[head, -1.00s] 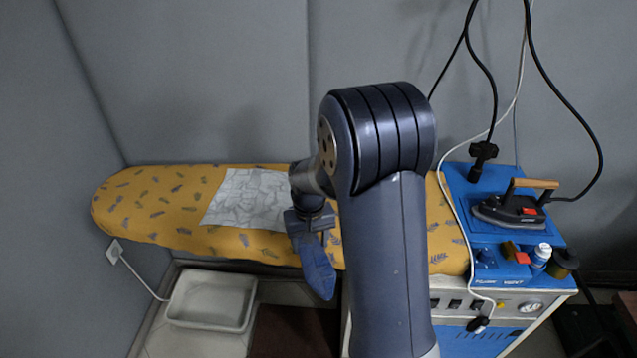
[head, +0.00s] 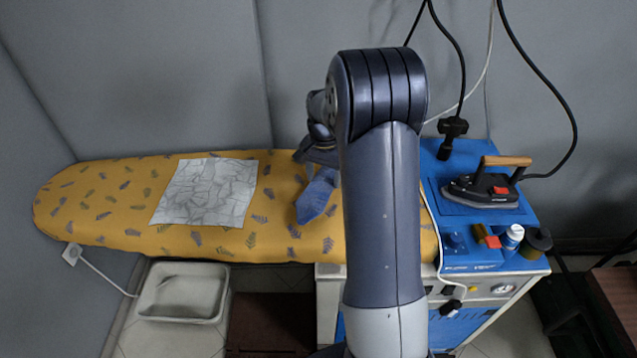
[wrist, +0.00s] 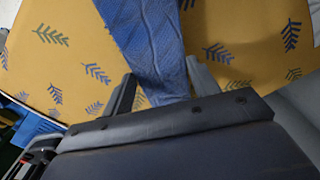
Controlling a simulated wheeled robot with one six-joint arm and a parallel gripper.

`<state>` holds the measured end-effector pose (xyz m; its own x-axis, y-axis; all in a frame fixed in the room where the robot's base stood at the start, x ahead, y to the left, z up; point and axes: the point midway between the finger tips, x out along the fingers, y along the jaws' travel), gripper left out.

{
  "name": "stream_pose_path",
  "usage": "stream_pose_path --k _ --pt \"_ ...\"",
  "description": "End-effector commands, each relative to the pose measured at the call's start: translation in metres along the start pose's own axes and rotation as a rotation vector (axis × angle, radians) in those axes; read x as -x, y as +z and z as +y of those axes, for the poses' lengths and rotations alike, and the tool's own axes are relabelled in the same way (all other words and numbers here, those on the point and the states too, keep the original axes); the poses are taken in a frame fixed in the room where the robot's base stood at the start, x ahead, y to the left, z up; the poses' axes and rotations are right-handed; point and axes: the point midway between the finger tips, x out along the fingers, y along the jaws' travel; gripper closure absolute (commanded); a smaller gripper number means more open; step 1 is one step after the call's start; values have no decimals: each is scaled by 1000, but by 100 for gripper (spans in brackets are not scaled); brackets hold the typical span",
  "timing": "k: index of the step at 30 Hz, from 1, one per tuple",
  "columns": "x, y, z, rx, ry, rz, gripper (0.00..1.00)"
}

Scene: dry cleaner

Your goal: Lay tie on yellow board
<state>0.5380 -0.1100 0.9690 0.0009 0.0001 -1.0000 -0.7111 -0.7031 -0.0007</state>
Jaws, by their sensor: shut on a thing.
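The blue tie (head: 316,196) hangs from my gripper (head: 318,160) over the yellow board (head: 120,190), which has a leaf print. In the wrist view the tie (wrist: 150,45) runs between the two fingers of my gripper (wrist: 160,95) and stretches away over the yellow cloth. My gripper is shut on the tie. I cannot tell whether the tie touches the board. My arm hides the right part of the board and part of the tie in the head view.
A crumpled white sheet (head: 207,192) lies on the board's middle left. An iron (head: 482,190) and small bottles (head: 513,237) stand on the blue unit (head: 432,170) at right. A white tray (head: 183,291) sits below the board. The board's left end is clear.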

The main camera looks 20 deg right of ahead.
Motion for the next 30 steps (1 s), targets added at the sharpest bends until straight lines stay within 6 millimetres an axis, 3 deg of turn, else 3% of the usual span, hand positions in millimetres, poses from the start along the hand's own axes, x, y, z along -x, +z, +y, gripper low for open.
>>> stream_pose_path --k 7,19,20,27,30 --pt "-32 1 0 1 2 -3 65" --pt "-39 0 0 2 0 0 65" --pt "-37 0 0 2 0 0 40" --pt "-37 0 0 2 0 0 21" --pt "-37 0 0 2 0 0 21"
